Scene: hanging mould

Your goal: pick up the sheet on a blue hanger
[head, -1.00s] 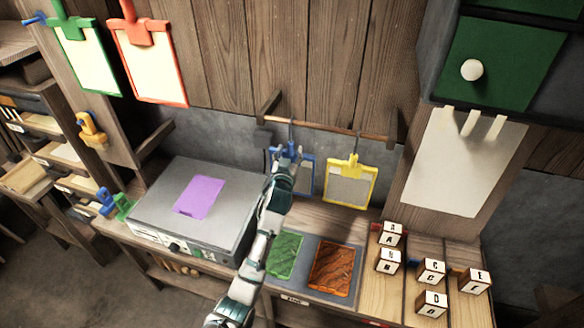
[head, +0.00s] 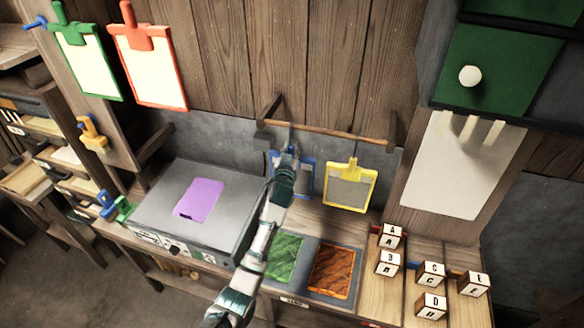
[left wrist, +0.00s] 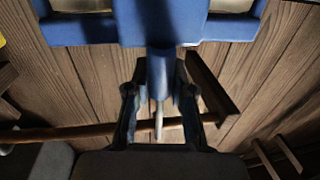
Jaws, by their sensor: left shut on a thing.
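The blue hanger (head: 305,178) hangs from the wooden rod below the plank wall, with a grey sheet in its frame. In the head view my left arm and gripper (head: 289,158) cover much of it. In the left wrist view the blue hanger (left wrist: 190,30) fills the top, and its stem runs down between the two fingers of my left gripper (left wrist: 158,95). The gripper is shut on that stem. A pale hook below the stem lies near the rod. My right gripper is not in view.
A yellow hanger (head: 350,186) with a grey sheet hangs close on the right of the same wooden rod (head: 335,133). Below are a grey box with a purple sheet (head: 199,200), green (head: 284,258) and orange (head: 331,270) panels, and several lettered blocks (head: 431,272).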

